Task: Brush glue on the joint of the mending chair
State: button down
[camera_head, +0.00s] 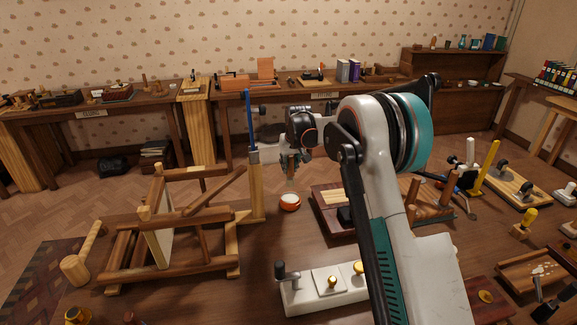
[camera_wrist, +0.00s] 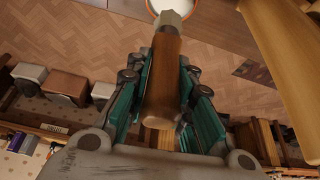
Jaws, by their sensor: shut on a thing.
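The mending chair (camera_head: 190,214), a frame of brown and pale wooden bars, stands at the left of the workbench in the head view. My gripper (camera_head: 290,160) is right of the chair, above the bench. It is shut on the brush (camera_wrist: 163,80), whose brown wooden handle lies between the teal finger pads in the wrist view and ends in a pale metal collar. The brush points down; its bristles cannot be made out. A small orange-rimmed pot with white contents, the glue pot (camera_head: 290,202), stands below the gripper. It also shows at the top of the wrist view (camera_wrist: 178,6).
A pale post (camera_head: 256,185) with a blue rod (camera_head: 249,120) rises between chair and gripper. A wooden mallet (camera_head: 80,262) lies left of the chair. A white board with knobs (camera_head: 320,290) lies in front. Trays and tools crowd the right. Some bare bench surrounds the pot.

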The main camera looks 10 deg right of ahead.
aim_at(289, 178)
jog(key=shift+f+b, duration=1.45)
jog(key=shift+f, duration=1.4)
jog(key=shift+f, duration=0.5)
jog(key=shift+r, duration=0.1)
jog(key=shift+r+p, duration=1.7)
jog(key=shift+r, duration=1.75)
